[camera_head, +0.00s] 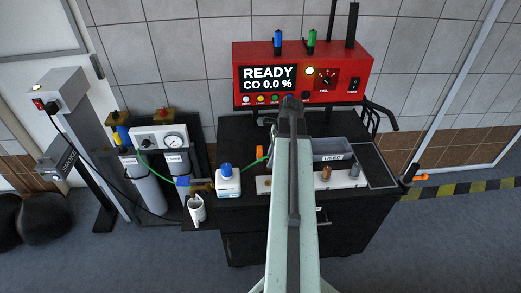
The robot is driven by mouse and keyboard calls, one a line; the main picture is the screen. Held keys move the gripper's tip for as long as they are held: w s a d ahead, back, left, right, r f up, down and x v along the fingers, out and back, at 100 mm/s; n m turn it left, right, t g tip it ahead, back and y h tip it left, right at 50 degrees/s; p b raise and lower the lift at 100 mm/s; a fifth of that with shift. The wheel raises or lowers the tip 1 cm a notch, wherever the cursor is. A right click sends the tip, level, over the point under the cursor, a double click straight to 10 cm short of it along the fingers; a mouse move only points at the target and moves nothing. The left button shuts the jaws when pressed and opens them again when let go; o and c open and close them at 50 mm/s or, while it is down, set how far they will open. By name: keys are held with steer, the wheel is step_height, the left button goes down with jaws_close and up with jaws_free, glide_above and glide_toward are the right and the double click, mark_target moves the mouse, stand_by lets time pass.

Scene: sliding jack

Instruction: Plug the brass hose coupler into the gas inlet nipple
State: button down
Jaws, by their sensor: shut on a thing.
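My arm rises up the middle of the head view and its dark end, with my gripper (291,112), lies in front of the lower edge of the red analyzer (349,58). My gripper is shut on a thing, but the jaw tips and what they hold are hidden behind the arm. A green hose (255,162) runs in from the left towards the arm, with a small orange piece near it. I cannot make out the brass hose coupler itself or the gas inlet nipple; the arm covers the analyzer's lower middle.
A grey tray marked USED (334,157) and two small cylinders, one brownish (326,173), one grey (355,168), are right of the arm. Gas bottles stand further left.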

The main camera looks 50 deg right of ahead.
mark_target(270, 170)
steer(key=shift+w, duration=0.1)
steer(key=shift+w+a+f, duration=0.1)
steer(key=shift+w+f, duration=0.1)
step_height(270, 170, down, 6)
steer(key=b, duration=0.5)
steer(key=shift+s+r+b, duration=0.1)
steer(key=shift+r+b, duration=0.15)
steer(key=shift+b, duration=0.15)
steer(key=shift+f+b, duration=0.55)
stand_by(0.5)
steer(key=shift+f+b, duration=0.85)
steer(key=shift+r, duration=0.1)
steer(key=shift+r+p, duration=1.1)
steer(key=shift+p, duration=0.05)
steer(key=shift+f+b, duration=1.15)
steer(key=shift+f, duration=0.05)
